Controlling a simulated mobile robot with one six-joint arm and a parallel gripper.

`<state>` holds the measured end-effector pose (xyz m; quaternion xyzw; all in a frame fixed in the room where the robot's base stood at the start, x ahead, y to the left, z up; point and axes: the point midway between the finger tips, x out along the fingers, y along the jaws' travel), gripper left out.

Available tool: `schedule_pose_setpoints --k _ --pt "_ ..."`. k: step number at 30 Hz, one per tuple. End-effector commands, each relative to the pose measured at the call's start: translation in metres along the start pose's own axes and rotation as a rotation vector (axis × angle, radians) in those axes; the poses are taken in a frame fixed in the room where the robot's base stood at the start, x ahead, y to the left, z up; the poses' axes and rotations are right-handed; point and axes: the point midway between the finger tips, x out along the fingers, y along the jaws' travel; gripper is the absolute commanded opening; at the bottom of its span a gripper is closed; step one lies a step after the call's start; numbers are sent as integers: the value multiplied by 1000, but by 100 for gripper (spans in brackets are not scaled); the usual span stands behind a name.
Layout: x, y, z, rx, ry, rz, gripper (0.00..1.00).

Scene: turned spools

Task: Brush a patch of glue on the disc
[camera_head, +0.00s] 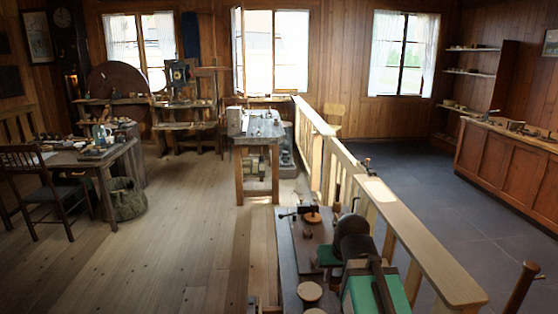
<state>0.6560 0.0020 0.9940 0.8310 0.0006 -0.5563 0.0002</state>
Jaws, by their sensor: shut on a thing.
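A workbench (291,258) stands in the near foreground. A small reddish-brown disc (312,217) lies near its far end, with a small black fitting (299,210) beside or over it. A paler round wooden piece (310,291) sits nearer on the bench; I cannot tell which round piece is the task's disc. An upright wooden handle (337,197) rises behind the reddish disc. I cannot make out a glue brush or a glue patch. I do not see my gripper.
A dark round machine part (354,240) and green blocks (362,294) crowd the bench's right side. A pale wooden railing (418,242) runs along its right. A cluttered table (72,157) and chair stand left. The plank floor (178,235) between is clear.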

Motion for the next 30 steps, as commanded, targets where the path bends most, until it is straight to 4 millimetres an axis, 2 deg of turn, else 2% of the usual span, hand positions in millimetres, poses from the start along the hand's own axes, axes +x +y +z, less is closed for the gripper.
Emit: schedule_pose_setpoints --k 5,17,30 --pt "3 1 6 -1 -1 0 12" --pt "-2 1 1 0 1 0 12" --pt "-49 1 -33 0 1 0 12"
